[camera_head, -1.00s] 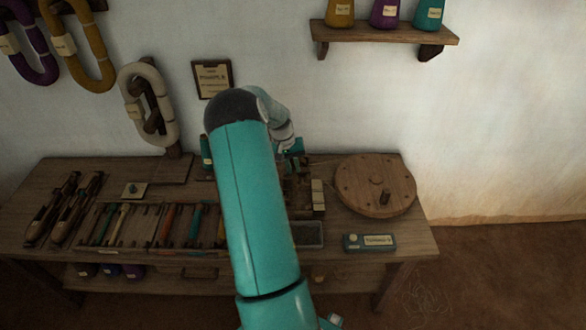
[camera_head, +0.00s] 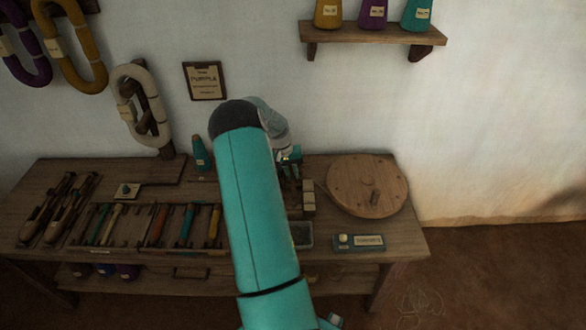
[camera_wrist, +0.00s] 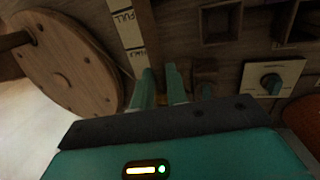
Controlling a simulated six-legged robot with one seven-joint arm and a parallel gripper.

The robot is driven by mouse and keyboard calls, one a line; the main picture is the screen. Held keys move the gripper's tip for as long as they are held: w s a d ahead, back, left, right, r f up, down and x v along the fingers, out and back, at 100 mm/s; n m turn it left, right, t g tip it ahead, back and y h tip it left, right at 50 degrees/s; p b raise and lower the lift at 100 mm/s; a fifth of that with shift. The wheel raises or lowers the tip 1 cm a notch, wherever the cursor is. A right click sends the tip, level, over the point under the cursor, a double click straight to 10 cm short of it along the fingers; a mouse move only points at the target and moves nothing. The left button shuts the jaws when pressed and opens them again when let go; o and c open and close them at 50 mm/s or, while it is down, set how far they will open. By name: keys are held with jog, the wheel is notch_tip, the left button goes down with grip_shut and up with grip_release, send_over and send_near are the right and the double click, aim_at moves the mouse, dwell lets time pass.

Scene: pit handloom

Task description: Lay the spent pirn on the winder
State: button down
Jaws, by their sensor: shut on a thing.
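My gripper (camera_head: 290,160) is above the back right of the bench, partly hidden behind my arm. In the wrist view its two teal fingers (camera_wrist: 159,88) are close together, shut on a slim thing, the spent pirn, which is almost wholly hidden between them. The winder's round wooden wheel (camera_head: 368,190) lies to the right of my gripper; it also shows in the wrist view (camera_wrist: 62,62) at the left. A pale strip marked FULL (camera_wrist: 126,25) lies between wheel and fingers. My arm hides much of the winder's working part.
A rack (camera_head: 140,226) of coloured pirns lies left of my arm, with shuttles (camera_head: 58,208) further left. A teal cone (camera_head: 200,153) stands behind the rack. A wall shelf (camera_head: 375,35) holds cones above.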

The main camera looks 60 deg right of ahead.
aim_at(292, 183)
jog(key=shift+f, duration=2.7)
jog(key=c, duration=1)
grip_release()
jog(key=shift+r, duration=4)
